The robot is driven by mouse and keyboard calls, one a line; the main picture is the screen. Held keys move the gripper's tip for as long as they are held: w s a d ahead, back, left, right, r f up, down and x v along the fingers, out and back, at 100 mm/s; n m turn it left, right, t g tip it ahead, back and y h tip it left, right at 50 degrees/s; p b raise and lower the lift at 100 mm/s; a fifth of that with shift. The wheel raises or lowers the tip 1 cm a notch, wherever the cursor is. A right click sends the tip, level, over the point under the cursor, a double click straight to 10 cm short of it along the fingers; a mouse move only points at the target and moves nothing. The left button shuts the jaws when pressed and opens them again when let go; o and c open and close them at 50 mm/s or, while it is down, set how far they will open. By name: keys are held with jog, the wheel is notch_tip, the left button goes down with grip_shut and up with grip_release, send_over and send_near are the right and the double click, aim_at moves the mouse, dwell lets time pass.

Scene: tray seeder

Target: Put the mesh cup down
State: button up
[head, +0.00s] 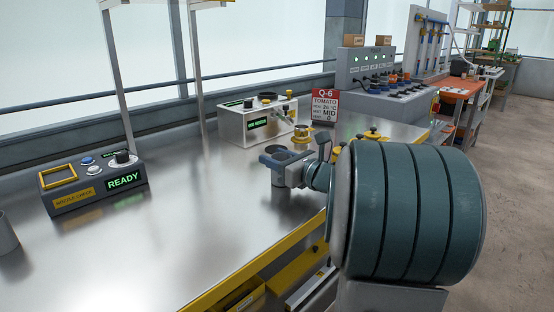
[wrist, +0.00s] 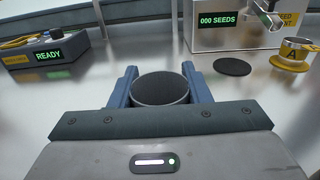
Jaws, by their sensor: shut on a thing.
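The mesh cup (wrist: 160,90) is a grey round cup with an open top, upright between the two blue fingers of my gripper (wrist: 160,82). The fingers are shut on it, one on each side. In the head view my gripper (head: 275,160) is over the metal bench, and the dark rim of the cup (head: 275,150) shows between the fingers. The cup's lower part is hidden, so I cannot tell whether its base touches the bench (head: 180,215).
A nozzle-check box (head: 95,183) reading READY stands left. A seed counter (head: 257,120) reading 000 SEEDS stands behind. A black disc (wrist: 233,67) and a brass cup marked A (wrist: 294,54) are right of my gripper. A grey cup (head: 6,235) is far left. The bench's middle is clear.

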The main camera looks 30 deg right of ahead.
jog(key=shift+f, duration=0.15)
jog(key=o, duration=1)
jog(key=shift+r, duration=0.2)
jog(key=p+v, duration=0.1)
jog(key=v, duration=1.1)
